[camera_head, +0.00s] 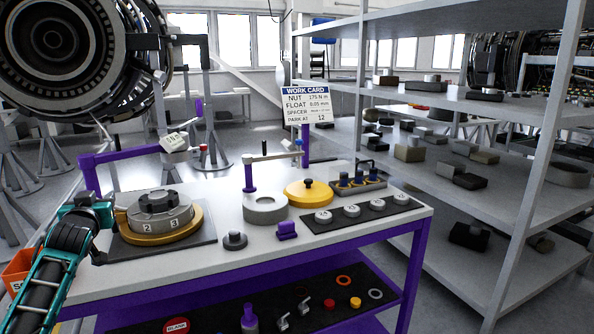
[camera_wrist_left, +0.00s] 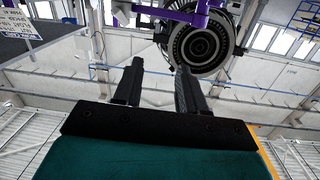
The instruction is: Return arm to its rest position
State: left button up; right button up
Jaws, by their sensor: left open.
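My left arm (camera_head: 42,285), teal and black, comes in from the lower left. In the head view my left gripper (camera_head: 100,216) is at the table's left end, close to the grey ring part with numbers (camera_head: 160,212) on its gold base (camera_head: 168,236). I cannot tell whether it touches that part. In the left wrist view the two black fingers of my gripper (camera_wrist_left: 157,72) stand apart with nothing between them. Beyond them are the roof, wall and engine (camera_wrist_left: 200,42), seen upside down. My right gripper is not in view.
The purple-framed table (camera_head: 232,283) holds a grey ring (camera_head: 266,208), a yellow disc (camera_head: 308,193), a work card (camera_head: 305,105) and several marked pucks on a dark mat. A purple bracket (camera_head: 122,156) rises behind the gripper. Grey shelves (camera_head: 520,185) stand right. An orange bin (camera_head: 17,268) is lower left.

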pick_arm(q)
jog(key=s+d+f+m+g+h, duration=0.1)
jog(key=s+d+f+m+h, duration=0.1)
jog(key=s+d+f, duration=0.45)
jog(key=s+d+f+m+g+h, duration=0.1)
jog(key=s+d+f, duration=0.25)
jog(key=f, duration=0.65)
jog(key=s+d+f+m+h, duration=0.2)
jog(key=s+d+f, duration=0.2)
jog(key=d+f, duration=0.3)
jog(key=s+d+f+g+h, duration=0.1)
jog(key=s+d+f, duration=0.2)
jog(key=s, duration=0.4)
jog(key=s+d+f+g+h, duration=0.1)
jog(key=s+d+f, duration=0.2)
jog(key=s, duration=0.5)
jog(key=s+d+f+m+g+h, duration=0.1)
jog(key=s+d+f, duration=0.2)
jog(key=s+d, duration=0.2)
jog(key=s, duration=0.3)
jog(key=shift+f, duration=0.2)
